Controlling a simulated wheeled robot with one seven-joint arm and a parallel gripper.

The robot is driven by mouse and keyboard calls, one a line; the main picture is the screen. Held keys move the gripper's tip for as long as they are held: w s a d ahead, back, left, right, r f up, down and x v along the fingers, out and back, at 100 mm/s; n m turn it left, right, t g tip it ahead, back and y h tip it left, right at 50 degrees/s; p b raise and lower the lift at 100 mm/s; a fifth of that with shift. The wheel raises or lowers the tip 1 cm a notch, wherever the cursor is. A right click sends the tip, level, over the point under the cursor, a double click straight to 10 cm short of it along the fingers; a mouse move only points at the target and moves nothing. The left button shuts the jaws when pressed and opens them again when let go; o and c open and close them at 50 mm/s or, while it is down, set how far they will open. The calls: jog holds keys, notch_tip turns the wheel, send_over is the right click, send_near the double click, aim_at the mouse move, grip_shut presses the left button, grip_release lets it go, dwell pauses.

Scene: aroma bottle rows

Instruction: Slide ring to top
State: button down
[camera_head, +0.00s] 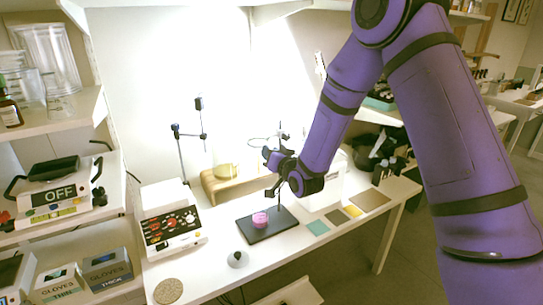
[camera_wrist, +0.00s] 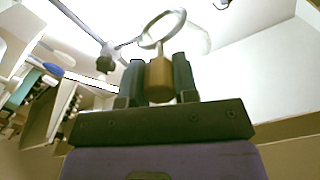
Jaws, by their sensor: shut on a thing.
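A metal ring (camera_wrist: 182,19) with a brown cylindrical handle (camera_wrist: 160,78) shows in the wrist view. My gripper (camera_wrist: 159,72) has its two dark fingers shut on that handle. In the head view my gripper (camera_head: 273,160) is at the upper part of a thin rod that rises from a black stand base (camera_head: 285,226). The ring shows as a thin loop just above and left of my gripper. My gripper hides much of the rod. A dark clamp piece (camera_wrist: 106,62) shows beside the ring in the wrist view.
A pink object (camera_head: 259,219) sits on the stand base. A wooden block (camera_head: 222,185) stands behind it. A second stand with a clamp (camera_head: 188,136) and a control box (camera_head: 171,224) are to the left.

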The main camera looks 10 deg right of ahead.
jog(key=shift+w+r, duration=0.1)
jog(key=shift+r, duration=0.15)
jog(key=c, duration=0.9)
grip_release()
jog(key=v, duration=1.1)
